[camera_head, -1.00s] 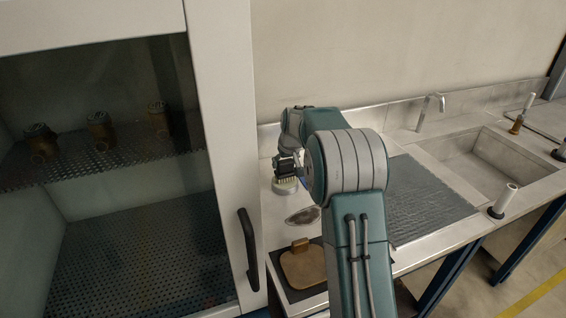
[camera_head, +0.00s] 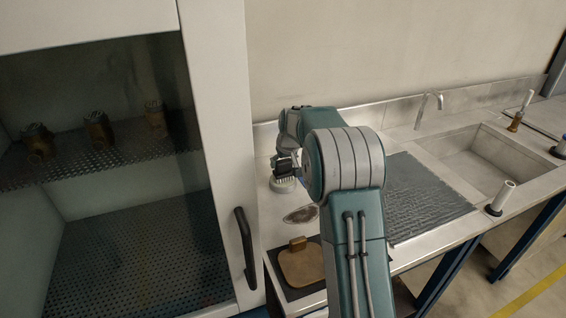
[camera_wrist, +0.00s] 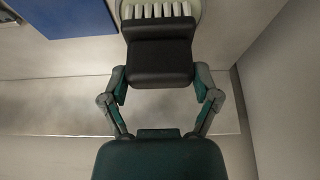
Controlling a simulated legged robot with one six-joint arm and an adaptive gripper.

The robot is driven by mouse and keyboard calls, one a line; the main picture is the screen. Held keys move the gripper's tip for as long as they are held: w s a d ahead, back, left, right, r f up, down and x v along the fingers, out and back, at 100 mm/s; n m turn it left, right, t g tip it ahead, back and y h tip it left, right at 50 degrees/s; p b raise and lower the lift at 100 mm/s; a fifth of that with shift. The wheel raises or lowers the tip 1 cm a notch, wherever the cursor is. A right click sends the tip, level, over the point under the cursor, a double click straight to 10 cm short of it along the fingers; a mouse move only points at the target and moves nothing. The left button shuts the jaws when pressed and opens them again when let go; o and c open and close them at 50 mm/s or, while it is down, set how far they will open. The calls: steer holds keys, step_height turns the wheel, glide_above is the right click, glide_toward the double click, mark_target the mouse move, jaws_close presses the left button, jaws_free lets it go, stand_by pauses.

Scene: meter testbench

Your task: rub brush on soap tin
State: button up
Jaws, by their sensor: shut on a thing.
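My gripper (camera_wrist: 160,82) is shut on the brush (camera_wrist: 160,52), which has a dark block body and a row of pale bristles. In the head view the brush (camera_head: 285,168) hangs with its bristles down over the soap tin (camera_head: 283,188), a small round pale tin on the steel counter. The bristles appear to be at or in the tin; exact contact is hard to tell. In the wrist view only part of the tin's pale rim (camera_wrist: 197,6) shows, around the bristles at the top edge. My arm partly hides the gripper in the head view.
A cabinet with a dark handle (camera_head: 246,248) stands left of the counter. A dirty oval patch (camera_head: 301,214) and a brown board-like item (camera_head: 302,268) on a dark mat lie nearer. A ribbed grey mat (camera_head: 425,195) and a sink (camera_head: 487,160) are right of my arm.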

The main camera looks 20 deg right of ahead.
mark_target(283, 161)
steer(key=shift+a, duration=0.1)
steer(key=shift+r, duration=3.5)
